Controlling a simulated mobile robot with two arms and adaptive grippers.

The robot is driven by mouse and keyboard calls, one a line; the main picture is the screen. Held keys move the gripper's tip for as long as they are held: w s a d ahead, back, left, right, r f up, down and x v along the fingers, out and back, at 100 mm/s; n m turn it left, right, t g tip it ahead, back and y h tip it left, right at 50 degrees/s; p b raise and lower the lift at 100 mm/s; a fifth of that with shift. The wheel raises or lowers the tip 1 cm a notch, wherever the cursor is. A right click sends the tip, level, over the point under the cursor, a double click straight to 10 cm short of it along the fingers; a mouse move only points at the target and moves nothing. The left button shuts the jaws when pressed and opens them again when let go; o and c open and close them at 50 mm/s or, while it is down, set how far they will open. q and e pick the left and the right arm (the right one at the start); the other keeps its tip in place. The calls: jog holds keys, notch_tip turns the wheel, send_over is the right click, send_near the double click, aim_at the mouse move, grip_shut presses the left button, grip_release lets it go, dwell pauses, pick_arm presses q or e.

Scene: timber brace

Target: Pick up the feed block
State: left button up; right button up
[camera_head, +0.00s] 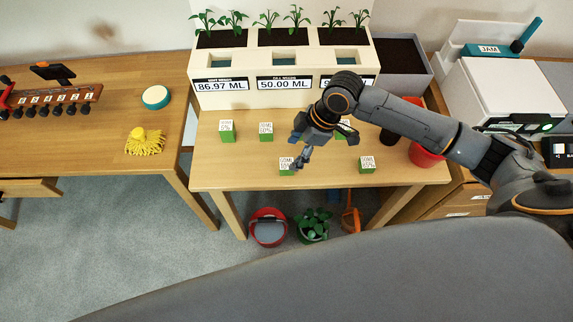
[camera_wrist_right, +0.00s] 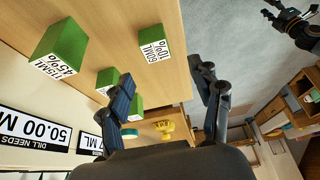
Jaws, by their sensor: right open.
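Several green blocks with white labels stand on the middle table. My left gripper (camera_wrist_right: 275,12) seems to show at the wrist view's corner.
A white planter (camera_head: 240,97) with ML displays stands behind the blocks. A red pot (camera_head: 425,155) is at the table's right end. The left table holds a yellow mop head (camera_head: 147,143).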

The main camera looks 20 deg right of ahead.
aim_at(280, 170)
jog(key=x, duration=0.8)
jog(key=shift+w+d+f+p, duration=0.1)
jog(key=shift+w+d+p, duration=0.1)
jog(key=shift+p, duration=0.2)
jog(key=c, duration=1.3)
